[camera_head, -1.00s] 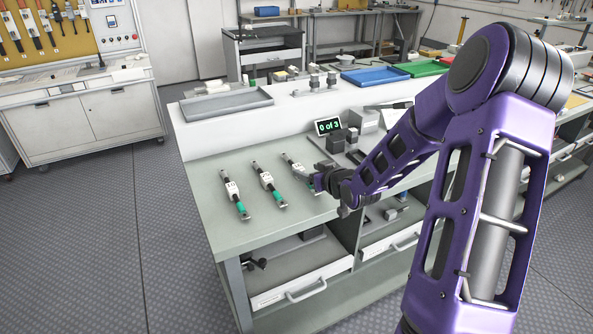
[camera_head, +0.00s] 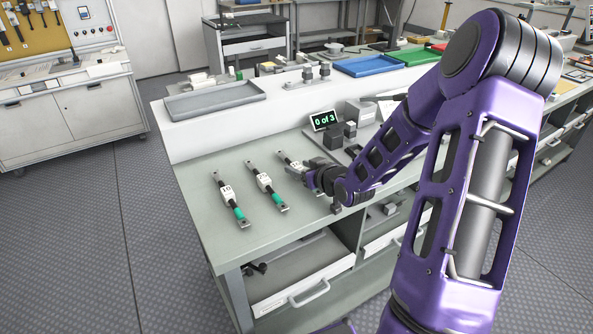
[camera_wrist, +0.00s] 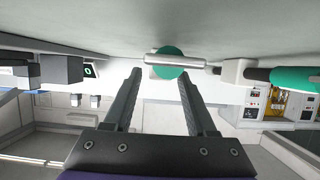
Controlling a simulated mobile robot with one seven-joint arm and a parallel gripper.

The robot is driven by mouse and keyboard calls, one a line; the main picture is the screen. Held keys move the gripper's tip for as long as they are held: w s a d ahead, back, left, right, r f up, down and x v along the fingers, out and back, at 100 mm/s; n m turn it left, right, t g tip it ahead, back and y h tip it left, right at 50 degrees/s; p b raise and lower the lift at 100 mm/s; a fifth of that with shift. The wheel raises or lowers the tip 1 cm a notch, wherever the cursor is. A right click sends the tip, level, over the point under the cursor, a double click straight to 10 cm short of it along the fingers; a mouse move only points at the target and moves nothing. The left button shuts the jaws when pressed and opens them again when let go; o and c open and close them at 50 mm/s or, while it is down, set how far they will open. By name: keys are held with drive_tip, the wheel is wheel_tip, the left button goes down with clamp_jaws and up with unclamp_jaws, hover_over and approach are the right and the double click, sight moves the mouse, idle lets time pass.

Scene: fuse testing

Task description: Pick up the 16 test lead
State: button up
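Three test leads lie in a row on the workbench, each with a white label block, dark shaft and green section. The left lead (camera_head: 228,192) seems to read 10; the label of the middle lead (camera_head: 264,180) is hard to read. The right lead (camera_head: 291,163) has its near end hidden behind my gripper (camera_head: 315,181), and its number is unclear. In the wrist view my gripper (camera_wrist: 160,74) is open, its fingers apart. A green end with a metal tab (camera_wrist: 173,61) shows just beyond the fingertips, between them. Another green lead section (camera_wrist: 295,79) lies to the right.
The workbench (camera_head: 215,240) has free room around the leads. Grey (camera_head: 214,98), blue (camera_head: 371,66) and green (camera_head: 420,57) trays sit on the raised back ledge.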

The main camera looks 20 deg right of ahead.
clamp_jaws()
